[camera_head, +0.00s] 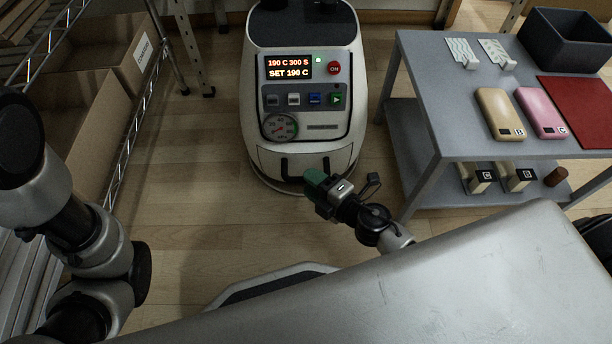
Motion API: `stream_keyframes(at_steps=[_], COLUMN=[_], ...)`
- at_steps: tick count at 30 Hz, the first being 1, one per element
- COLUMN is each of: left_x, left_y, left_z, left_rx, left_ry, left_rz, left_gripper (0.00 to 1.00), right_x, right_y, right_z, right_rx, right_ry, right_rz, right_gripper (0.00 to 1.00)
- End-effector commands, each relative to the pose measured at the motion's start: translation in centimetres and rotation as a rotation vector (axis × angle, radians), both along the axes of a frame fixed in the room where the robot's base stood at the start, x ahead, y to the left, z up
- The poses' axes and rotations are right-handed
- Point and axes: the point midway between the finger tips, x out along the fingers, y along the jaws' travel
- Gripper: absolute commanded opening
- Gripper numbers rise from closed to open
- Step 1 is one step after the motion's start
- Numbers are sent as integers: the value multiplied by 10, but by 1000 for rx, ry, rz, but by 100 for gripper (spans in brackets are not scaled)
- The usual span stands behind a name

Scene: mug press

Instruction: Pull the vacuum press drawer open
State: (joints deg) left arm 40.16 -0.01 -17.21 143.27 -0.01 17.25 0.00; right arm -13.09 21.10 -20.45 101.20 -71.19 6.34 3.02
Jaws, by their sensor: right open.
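The vacuum press (350,75) is a white, rounded machine in the middle of the view. Its lit display (288,68) reads 190 C 300 S and SET 190 C. The drawer front (304,162) is low on the press and looks shut.
A grey table (425,110) at the right holds tan (499,113) and pink (541,112) cases, a red mat (585,105) and a dark bin (565,38). A wire rack with cardboard boxes (90,120) is at the left. The wooden floor (215,190) before the press is clear.

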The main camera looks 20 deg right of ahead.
Motion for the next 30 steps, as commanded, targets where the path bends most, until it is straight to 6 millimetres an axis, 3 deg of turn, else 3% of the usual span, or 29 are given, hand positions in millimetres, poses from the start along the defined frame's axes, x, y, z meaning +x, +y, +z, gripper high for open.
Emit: stream_keyframes(at_steps=[6,15,24,30], left_x=[0,0,0,0], left_y=[0,0,0,0], left_z=[1,1,1,1], left_rx=[0,1,1,1], left_ry=[1,0,1,1], left_rz=[0,0,1,1], left_gripper=[63,63,63,63], right_x=[18,20,20,20], right_y=[10,11,11,11], right_z=[-3,-4,-4,-4], right_rx=[1,0,1,1], right_ry=[1,1,2,2], right_rz=[-1,-1,-1,-1], right_gripper=[42,42,0,0])
